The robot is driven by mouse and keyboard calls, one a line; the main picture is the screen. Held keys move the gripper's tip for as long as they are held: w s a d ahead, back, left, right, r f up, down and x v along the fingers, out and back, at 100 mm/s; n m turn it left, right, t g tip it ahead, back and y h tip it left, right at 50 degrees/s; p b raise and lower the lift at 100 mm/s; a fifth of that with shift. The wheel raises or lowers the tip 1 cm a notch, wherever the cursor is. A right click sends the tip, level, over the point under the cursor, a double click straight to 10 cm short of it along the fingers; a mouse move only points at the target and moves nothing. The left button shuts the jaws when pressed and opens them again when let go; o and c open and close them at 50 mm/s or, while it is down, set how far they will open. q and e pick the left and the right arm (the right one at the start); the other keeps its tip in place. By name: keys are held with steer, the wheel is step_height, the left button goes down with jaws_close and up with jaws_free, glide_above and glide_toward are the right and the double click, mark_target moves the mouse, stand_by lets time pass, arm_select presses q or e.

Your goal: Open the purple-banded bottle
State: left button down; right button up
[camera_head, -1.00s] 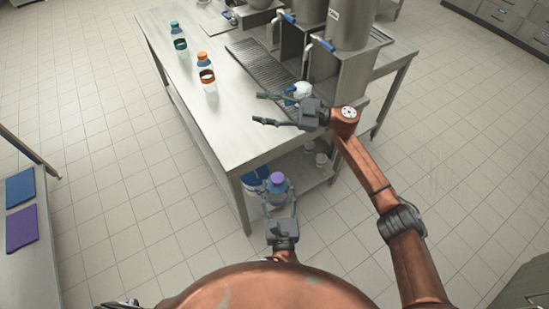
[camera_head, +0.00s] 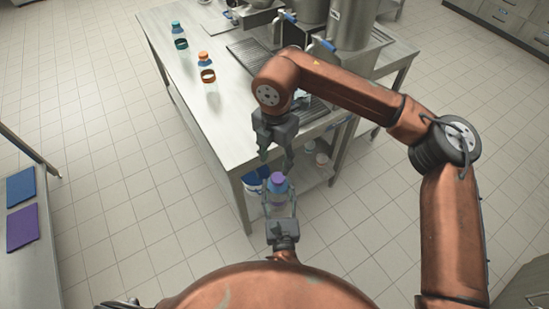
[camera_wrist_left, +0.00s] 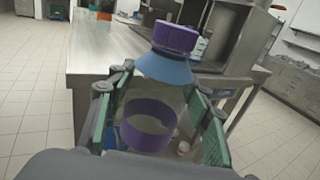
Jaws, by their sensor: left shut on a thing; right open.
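The purple-banded bottle (camera_head: 278,190) has a purple cap, a blue shoulder and a clear body. My left gripper (camera_head: 280,207) is shut around its body and holds it upright in front of the table. In the left wrist view the purple cap (camera_wrist_left: 175,37) and the purple band (camera_wrist_left: 149,125) show between the green-padded fingers. My right gripper (camera_head: 276,158) is open and empty, pointing down just above the cap. In the head view its fingertips look close to the cap, but I cannot tell whether they touch it.
A steel table (camera_head: 217,130) stands ahead. A teal-banded bottle (camera_head: 180,38) and an orange-banded bottle (camera_head: 206,70) stand on it. Steel dispensers (camera_head: 345,42) and a grate are behind. A low bench at left bears a blue mat (camera_head: 20,187) and a purple mat (camera_head: 21,227).

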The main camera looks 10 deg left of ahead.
mark_target(275, 177)
step_height(275, 177, down, 8)
steer(key=shift+r, duration=0.1)
stand_by(0.4)
steer(key=shift+c, duration=0.5)
